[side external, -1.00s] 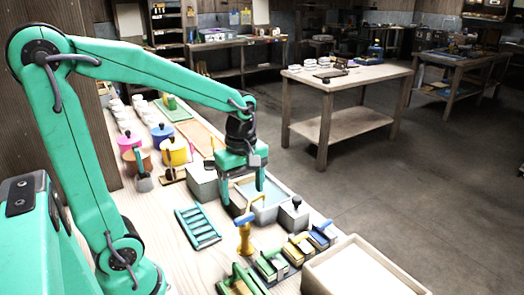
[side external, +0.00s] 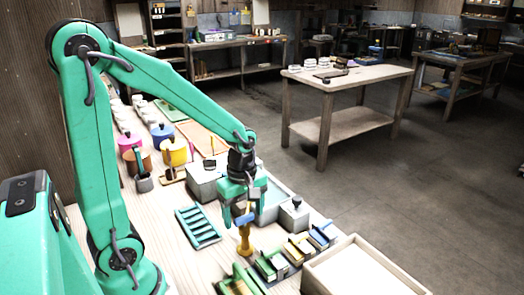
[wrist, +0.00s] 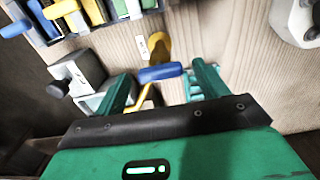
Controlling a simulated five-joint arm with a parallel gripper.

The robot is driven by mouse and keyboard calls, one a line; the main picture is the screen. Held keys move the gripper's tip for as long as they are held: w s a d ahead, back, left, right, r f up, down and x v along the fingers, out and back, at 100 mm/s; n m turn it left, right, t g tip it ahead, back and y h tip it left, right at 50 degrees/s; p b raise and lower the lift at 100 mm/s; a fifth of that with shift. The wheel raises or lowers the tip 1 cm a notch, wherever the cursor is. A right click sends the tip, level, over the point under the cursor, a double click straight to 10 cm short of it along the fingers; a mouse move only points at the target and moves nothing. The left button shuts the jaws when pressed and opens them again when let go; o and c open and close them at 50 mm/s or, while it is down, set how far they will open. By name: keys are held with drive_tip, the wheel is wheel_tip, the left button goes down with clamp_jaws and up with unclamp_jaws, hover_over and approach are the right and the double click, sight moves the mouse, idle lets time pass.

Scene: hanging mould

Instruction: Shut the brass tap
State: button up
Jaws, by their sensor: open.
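The brass tap (side external: 245,243) stands upright on the wooden bench, with a blue lever handle (side external: 245,219) on top. In the wrist view the blue lever (wrist: 160,72) lies crosswise, above the tap's yellow body (wrist: 158,46) and thin yellow spout (wrist: 143,98). My gripper (side external: 242,214) is open and points down at the tap's top. In the wrist view its green fingers (wrist: 163,80) are on either side of the lever, with gaps visible. I cannot tell whether the fingertips are level with the lever.
A teal slatted rack (side external: 198,227) lies left of the tap. A grey basin (side external: 277,206) and a lidded grey box (side external: 294,214) stand behind and right. Several coloured clamp-like blocks (side external: 272,266) line the bench front, beside a pale tray (side external: 335,250).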

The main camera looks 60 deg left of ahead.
drive_tip(key=shift+c, duration=0.2)
drive_tip(key=c, duration=0.9)
drive_tip(key=shift+c, duration=0.2)
drive_tip(key=shift+m, duration=0.3)
drive_tip(key=m, duration=0.8)
drive_tip(key=shift+m, duration=0.4)
drive_tip(key=m, duration=0.8)
drive_tip(key=shift+r+m, duration=0.1)
drive_tip(key=shift+m, duration=0.2)
